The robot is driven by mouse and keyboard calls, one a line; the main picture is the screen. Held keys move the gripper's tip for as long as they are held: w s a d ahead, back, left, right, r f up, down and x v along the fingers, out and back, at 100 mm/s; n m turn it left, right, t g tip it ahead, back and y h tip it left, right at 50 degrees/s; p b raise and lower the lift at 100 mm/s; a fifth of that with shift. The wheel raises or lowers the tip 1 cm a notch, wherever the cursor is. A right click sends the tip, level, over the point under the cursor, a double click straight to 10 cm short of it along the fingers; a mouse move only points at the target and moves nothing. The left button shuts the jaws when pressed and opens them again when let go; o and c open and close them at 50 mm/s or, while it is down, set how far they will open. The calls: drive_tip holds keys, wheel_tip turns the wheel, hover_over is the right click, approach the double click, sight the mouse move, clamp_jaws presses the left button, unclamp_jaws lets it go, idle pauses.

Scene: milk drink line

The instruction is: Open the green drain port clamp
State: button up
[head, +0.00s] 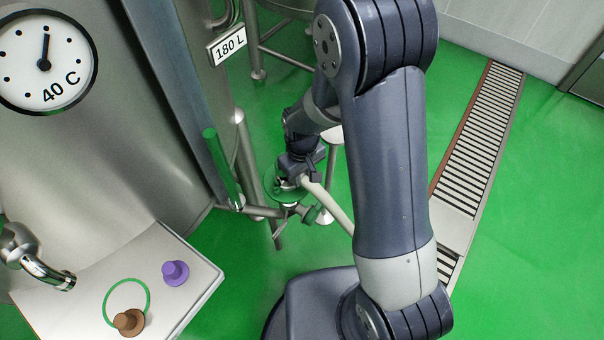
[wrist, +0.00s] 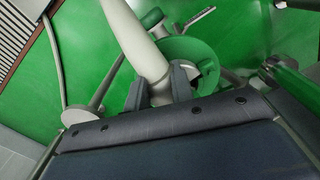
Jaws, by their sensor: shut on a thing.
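My gripper (head: 296,178) is low beside the tank, at the pipework under its drain. In the wrist view its two dark fingers (wrist: 160,88) are on either side of the lower end of a pale, thick bar (wrist: 135,35). The bar (head: 328,205) also shows in the head view and passes behind my arm. A green round part, seemingly the drain port clamp (wrist: 205,52), surrounds the fitting right behind the fingers. Its green edge (head: 270,190) shows in the head view. My gripper hides part of the clamp, so I cannot tell whether it is open.
The steel tank (head: 130,140) with its dial stands at left. A steel shelf (head: 195,285) holds a purple knob (head: 175,273), a brown knob (head: 129,321) and a green ring (head: 109,300). A green upright tube (head: 222,165) is near my gripper. Green floor lies open toward the drain grate (head: 475,140).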

sight(299, 190)
clamp_jaws()
drive_tip(key=shift+s, duration=0.15)
drive_tip(key=s+m, duration=0.2)
drive_tip(key=m, duration=0.1)
drive_tip(key=shift+b, duration=0.35)
drive_tip(key=shift+s+a+m+b, duration=0.2)
drive_tip(key=shift+s+a+m, duration=0.6)
drive_tip(key=shift+m, duration=1.15)
drive_tip(key=shift+s+a+m+b, duration=0.25)
drive_tip(key=shift+s+a+m, duration=0.5)
drive_tip(key=shift+m, duration=1.15)
drive_tip(key=shift+s+a+m+b, duration=0.2)
drive_tip(key=shift+s+a+m, duration=0.6)
drive_tip(key=shift+m, duration=1.15)
drive_tip(key=shift+s+d, duration=0.2)
drive_tip(key=shift+s, duration=0.05)
